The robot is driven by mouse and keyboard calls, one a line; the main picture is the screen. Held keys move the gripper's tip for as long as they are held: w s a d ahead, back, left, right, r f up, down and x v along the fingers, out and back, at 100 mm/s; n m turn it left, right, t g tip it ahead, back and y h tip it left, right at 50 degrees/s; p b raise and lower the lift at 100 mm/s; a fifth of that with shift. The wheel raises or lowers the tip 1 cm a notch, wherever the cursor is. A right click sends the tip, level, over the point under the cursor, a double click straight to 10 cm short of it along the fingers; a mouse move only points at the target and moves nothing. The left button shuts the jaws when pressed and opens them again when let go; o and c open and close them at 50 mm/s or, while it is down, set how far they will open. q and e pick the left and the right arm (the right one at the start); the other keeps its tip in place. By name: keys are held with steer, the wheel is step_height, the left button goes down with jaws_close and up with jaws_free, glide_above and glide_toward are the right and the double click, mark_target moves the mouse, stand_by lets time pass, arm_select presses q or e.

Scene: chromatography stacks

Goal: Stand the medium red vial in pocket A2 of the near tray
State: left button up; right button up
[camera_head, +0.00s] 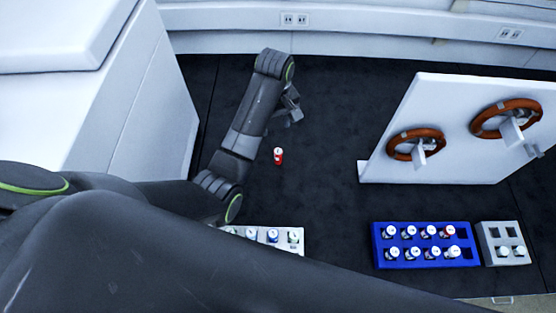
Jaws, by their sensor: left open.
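A small red vial with a white cap (278,156) stands upright on the dark bench top, apart from everything else. My left gripper (293,106) is open and empty, beyond the vial and slightly right of it, not touching it. A white tray (299,250) at the bottom middle holds several white-capped vials; my dark arm hides much of it. A blue tray (376,262) at the lower right holds several vials, one with red on it, and shows empty pockets at its right end. I cannot tell which is the near tray or read pocket labels. My right gripper is out of view.
A grey tray (483,233) with white-capped vials stands right of the blue one. Behind them a white upright panel (400,120) carries two orange-brown rings (416,132) on brackets. A white cabinet (150,110) stands left. The dark bench (325,130) between vial and panel is clear.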

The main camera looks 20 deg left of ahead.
arm_select(q)
steer(key=b, duration=0.6)
glide_above(278, 151)
steer(key=f, duration=0.7)
steer(key=shift+w+a+f, duration=0.15)
steer(key=shift+w+a, duration=0.05)
steer(key=shift+a, duration=0.2)
steer(key=f+b, duration=0.5)
steer(key=shift+s+d+f, duration=0.1)
steer(key=shift+s+d, duration=0.05)
steer(key=shift+d, duration=0.25)
steer(key=shift+c, duration=0.4)
jaws_close()
steer(key=shift+r, duration=0.2)
